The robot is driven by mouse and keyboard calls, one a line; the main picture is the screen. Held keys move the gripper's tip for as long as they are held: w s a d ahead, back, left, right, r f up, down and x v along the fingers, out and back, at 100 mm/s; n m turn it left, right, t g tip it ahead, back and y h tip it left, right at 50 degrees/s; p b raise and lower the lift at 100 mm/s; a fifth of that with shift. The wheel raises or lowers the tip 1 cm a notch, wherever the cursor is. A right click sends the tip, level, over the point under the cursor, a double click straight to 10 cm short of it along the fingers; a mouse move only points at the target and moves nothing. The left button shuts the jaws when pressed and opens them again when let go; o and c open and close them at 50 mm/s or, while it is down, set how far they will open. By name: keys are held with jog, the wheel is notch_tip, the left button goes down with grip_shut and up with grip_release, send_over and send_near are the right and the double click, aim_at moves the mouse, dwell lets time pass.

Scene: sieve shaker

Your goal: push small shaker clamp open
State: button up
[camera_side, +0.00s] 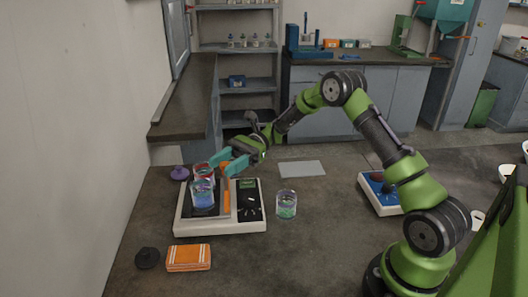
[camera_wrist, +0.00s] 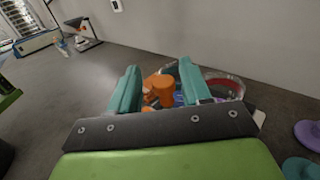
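The shaker (camera_side: 250,222) is a low white-edged base with a dark control panel on its right side. An orange clamp part (camera_side: 226,198) stands on it, beside a clear jar with blue contents (camera_side: 202,194) and a jar with red contents (camera_side: 203,170) behind. My gripper (camera_side: 223,163) is above the back of the shaker, close to the top of the orange part. In the wrist view my gripper (camera_wrist: 160,72) has its teal fingers spread, with an orange knob (camera_wrist: 162,88) seen between them. Whether a finger touches the knob, I cannot tell.
A clear jar with green contents (camera_side: 287,206) stands right of the shaker. An orange-and-white box (camera_side: 188,258) and a black lid (camera_side: 147,258) lie in front. A purple lid (camera_side: 179,173) lies behind left. A blue-topped device (camera_side: 380,192) stands further right.

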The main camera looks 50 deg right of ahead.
jog(key=d, duration=1.7)
jog(key=shift+a, duration=0.1)
jog(key=s+a+f+n+g+h, duration=0.2)
jog(key=s+a+f+n+h, duration=0.1)
jog(key=s+a+n+h, duration=0.4)
jog(key=s+a+r+n+t+h, duration=0.3)
jog(key=s+a+r+t+h, duration=0.1)
jog(key=s+r, duration=0.3)
jog(key=s+a+r+n+t+h, duration=0.3)
jog(key=s+a+r+t+h, duration=0.2)
jog(key=s+r, duration=0.2)
jog(key=shift+s+r+n, duration=0.15)
jog(key=shift+s+n, duration=0.25)
jog(key=shift+s, duration=0.9)
